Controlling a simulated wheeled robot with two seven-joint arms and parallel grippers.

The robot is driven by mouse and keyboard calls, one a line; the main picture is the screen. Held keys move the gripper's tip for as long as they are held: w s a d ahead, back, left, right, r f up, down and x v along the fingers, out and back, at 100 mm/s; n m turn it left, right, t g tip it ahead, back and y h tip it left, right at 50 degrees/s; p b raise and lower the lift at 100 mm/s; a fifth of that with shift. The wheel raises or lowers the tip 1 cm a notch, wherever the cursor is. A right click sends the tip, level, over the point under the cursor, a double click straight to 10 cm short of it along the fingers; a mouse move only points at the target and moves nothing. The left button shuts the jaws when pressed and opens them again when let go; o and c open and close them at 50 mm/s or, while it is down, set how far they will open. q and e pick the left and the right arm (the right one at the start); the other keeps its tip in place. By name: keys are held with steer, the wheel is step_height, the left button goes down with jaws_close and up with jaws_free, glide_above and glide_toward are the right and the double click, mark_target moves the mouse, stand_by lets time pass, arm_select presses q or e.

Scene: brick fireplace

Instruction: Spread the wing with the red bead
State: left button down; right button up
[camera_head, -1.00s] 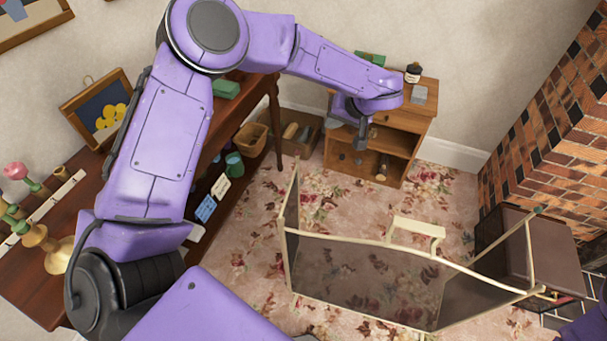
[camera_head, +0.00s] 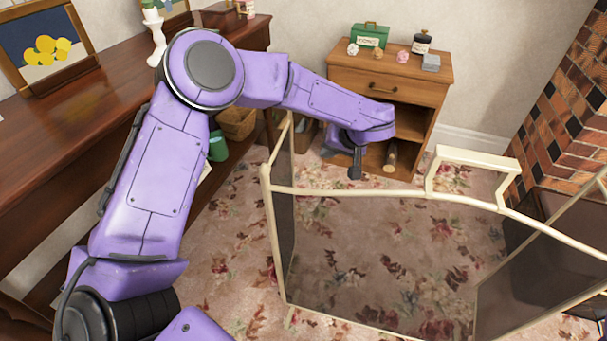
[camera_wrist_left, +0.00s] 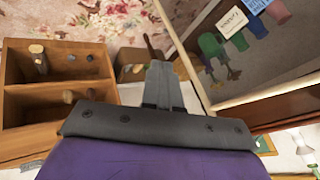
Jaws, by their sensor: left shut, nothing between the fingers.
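The fire screen has a cream frame and dark see-through mesh. Its centre panel (camera_head: 380,250) stands across the floor, with a cream handle (camera_head: 470,160) on its top rail. The left wing (camera_head: 284,205) is angled away from the centre panel. The right wing (camera_head: 545,265) is angled too and is cut off by the picture edge. I cannot make out a red bead on either wing now. My left gripper (camera_head: 355,172) is shut and empty, beyond the top rail and right of the left wing.
A long dark table (camera_head: 110,110) lies left, the brick fireplace (camera_head: 570,130) right.

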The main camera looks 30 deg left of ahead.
mark_target(292, 162)
arm_select(q)
steer(key=a+f+b, duration=0.1)
steer(key=a+f, duration=0.1)
steer(key=a, duration=0.1)
steer(key=a+f+b, duration=0.2)
steer(key=a+f, duration=0.1)
steer(key=a+f+b, duration=0.1)
steer(key=a+f, duration=0.1)
steer(key=a, duration=0.1)
steer(key=shift+a+f, duration=0.2)
steer(key=shift+f, duration=0.2)
steer(key=shift+s+a+r+p, duration=0.1)
steer(key=shift+a+r+p, duration=0.15)
steer(key=shift+p, duration=0.15)
steer(key=s+a+n+g+p, duration=0.4)
steer(key=s+a+n+p, duration=0.3)
steer(key=a+p, duration=0.4)
steer(key=shift+s+f+g+p, duration=0.2)
steer(key=shift+s+g+p, duration=0.1)
steer(key=shift+s+p, duration=0.45)
steer(key=shift+w, duration=0.2)
